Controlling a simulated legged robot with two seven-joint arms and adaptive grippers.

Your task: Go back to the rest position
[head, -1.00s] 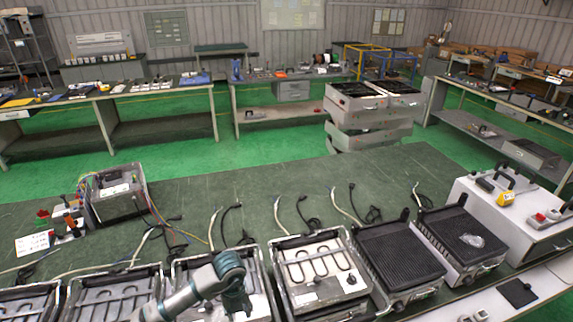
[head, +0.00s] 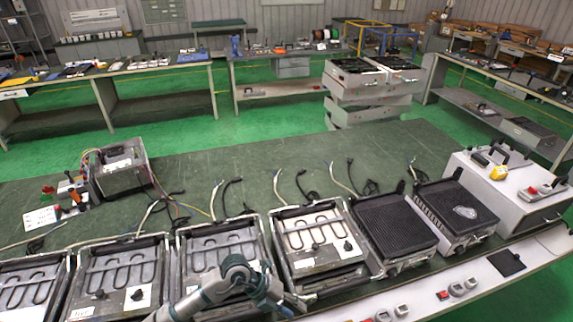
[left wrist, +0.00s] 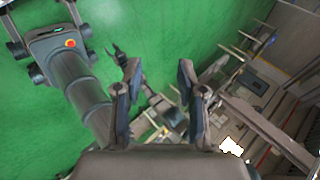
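My left gripper (head: 292,303) is at the bottom of the head view, in front of the row of grill units. In the left wrist view its two fingers (left wrist: 158,68) are apart with nothing between them, over green floor. My left arm partly covers the front of a grill unit with a bare heating element (head: 222,252). To its right, another unit with a bare element (head: 312,236) stands clear of the gripper. My right gripper cannot be made out in either view.
Two ribbed grills (head: 392,226) (head: 455,210) and a white box (head: 520,195) stand at the right. An opened control box (head: 120,168) with wires is at the left. Cables lie behind the units. The green tabletop (head: 260,170) beyond them is mostly clear.

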